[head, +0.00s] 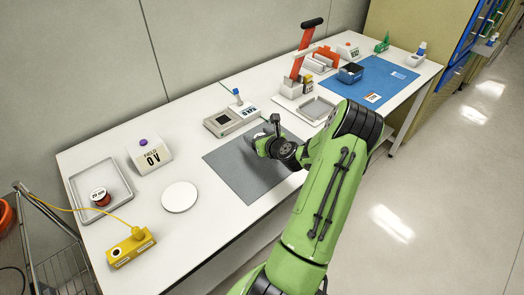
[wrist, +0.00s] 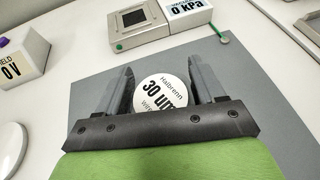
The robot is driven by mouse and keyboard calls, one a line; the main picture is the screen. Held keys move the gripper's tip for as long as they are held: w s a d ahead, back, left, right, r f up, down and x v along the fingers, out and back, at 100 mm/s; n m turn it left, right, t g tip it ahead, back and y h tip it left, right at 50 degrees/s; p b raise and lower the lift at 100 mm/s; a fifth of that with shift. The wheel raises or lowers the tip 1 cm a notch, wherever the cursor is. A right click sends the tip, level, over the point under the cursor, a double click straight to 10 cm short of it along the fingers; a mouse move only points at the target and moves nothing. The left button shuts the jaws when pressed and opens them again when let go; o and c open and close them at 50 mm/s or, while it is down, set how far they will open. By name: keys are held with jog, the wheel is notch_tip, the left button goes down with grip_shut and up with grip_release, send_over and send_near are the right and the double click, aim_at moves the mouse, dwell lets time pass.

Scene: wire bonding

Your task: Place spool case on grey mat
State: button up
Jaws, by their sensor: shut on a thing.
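The spool case, a round piece with a white label reading "30 um" (wrist: 161,92), sits between the two fingers of my gripper (wrist: 160,82) in the wrist view. My gripper is shut on it, and the black palm edge hides the case's near part. The grey mat (wrist: 268,115) lies beneath and around the gripper in that view. In the head view my gripper (head: 266,145) is over the back right part of the grey mat (head: 232,165). The case is mostly hidden there. I cannot tell whether the case touches the mat.
A grey device (head: 231,121) and a kPa box (head: 240,108) stand behind the mat. The mat's front left is clear.

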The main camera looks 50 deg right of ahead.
notch_tip(320, 180, down, 4)
jog(key=shift+b, duration=0.7)
jog(key=shift+r, duration=0.1)
jog(key=shift+a, duration=0.1)
jog(key=o, duration=1.1)
jog(key=shift+o, duration=0.2)
